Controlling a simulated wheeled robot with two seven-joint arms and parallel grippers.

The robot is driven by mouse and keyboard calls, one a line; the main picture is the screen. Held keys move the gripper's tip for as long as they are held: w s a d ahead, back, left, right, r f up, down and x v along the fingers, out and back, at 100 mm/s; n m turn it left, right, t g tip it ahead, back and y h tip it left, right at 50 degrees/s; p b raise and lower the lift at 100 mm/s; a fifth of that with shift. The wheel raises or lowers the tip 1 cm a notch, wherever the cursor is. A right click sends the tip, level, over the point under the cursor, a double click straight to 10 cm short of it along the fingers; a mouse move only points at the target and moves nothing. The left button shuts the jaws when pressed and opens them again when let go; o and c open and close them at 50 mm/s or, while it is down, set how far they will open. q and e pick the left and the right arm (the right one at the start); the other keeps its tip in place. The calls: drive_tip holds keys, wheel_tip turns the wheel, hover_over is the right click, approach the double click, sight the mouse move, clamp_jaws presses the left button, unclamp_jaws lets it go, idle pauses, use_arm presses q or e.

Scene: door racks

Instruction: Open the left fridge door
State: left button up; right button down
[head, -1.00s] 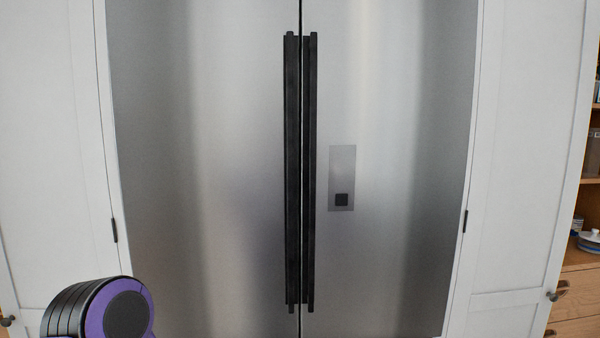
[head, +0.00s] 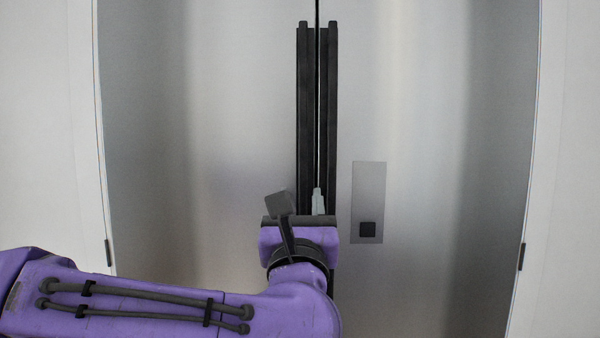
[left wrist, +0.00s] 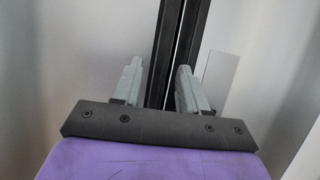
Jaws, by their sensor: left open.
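The left fridge door (head: 220,120) is brushed steel and shut, flush with the right door (head: 440,120). Its long black vertical handle (head: 304,110) runs beside the centre seam. My left gripper (head: 308,200) is in front of the lower part of the handles; one pale fingertip shows there. In the left wrist view the left gripper (left wrist: 159,68) is open, with its two grey fingers apart. The left handle (left wrist: 165,40) appears between the fingers, and the right finger overlaps the right handle (left wrist: 190,35). I cannot tell whether they touch. My right gripper is not in view.
The right door's own black handle (head: 332,110) stands very close to the left one. A grey panel (head: 369,200) with a dark square is on the right door. White cabinet panels (head: 45,130) flank the fridge.

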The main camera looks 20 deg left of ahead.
sight(303, 178)
use_arm(q)
drive_tip(key=p+x, duration=0.1)
drive_tip(key=x, duration=0.1)
drive_tip(key=p+x, duration=0.1)
drive_tip(key=x, duration=0.2)
drive_tip(key=p+x, duration=0.1)
drive_tip(key=x, duration=0.2)
drive_tip(key=shift+w+d+f, duration=0.1)
drive_tip(key=shift+w+f, duration=0.15)
drive_tip(key=shift+w, duration=0.1)
drive_tip(key=shift+w+r+p, duration=0.2)
drive_tip(key=shift+w+p, duration=0.1)
drive_tip(key=shift+p, duration=0.15)
drive_tip(key=shift+f, duration=0.1)
